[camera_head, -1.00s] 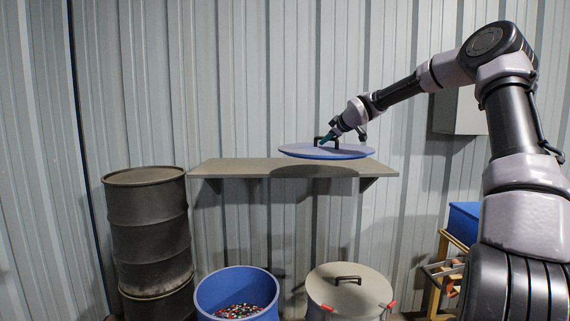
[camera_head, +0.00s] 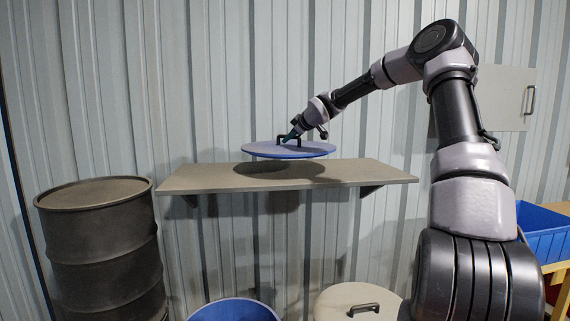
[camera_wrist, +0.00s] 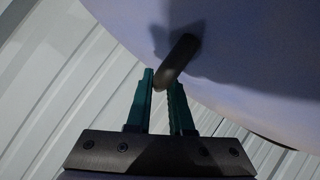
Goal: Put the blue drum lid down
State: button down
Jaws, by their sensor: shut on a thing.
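The blue drum lid (camera_head: 262,151) is a flat round disc with a dark handle on top. It hangs roughly level just above the grey wall shelf (camera_head: 370,172), with its shadow on the shelf below it. My gripper (camera_head: 291,136) is shut on the lid's handle. In the wrist view the lid (camera_wrist: 235,50) fills the upper right, and the teal fingers of my gripper (camera_wrist: 165,88) close around the dark handle (camera_wrist: 178,60). The head view shows a gap between lid and shelf.
A dark drum (camera_head: 100,240) stands left of the shelf. Below the shelf are an open blue drum (camera_head: 235,310) and a pale drum with a handled lid (camera_head: 335,303). A grey wall box (camera_head: 503,98) and a blue bin (camera_head: 545,235) are at right. The shelf's right part is bare.

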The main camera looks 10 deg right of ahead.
notch_tip(320, 180, down, 7)
jog(key=shift+a+r, duration=0.1)
jog(key=shift+r, duration=0.1)
jog(key=shift+f, duration=0.5)
jog(key=shift+f, duration=0.1)
jog(key=c, duration=0.8)
grip_release()
jog(key=shift+f, duration=0.15)
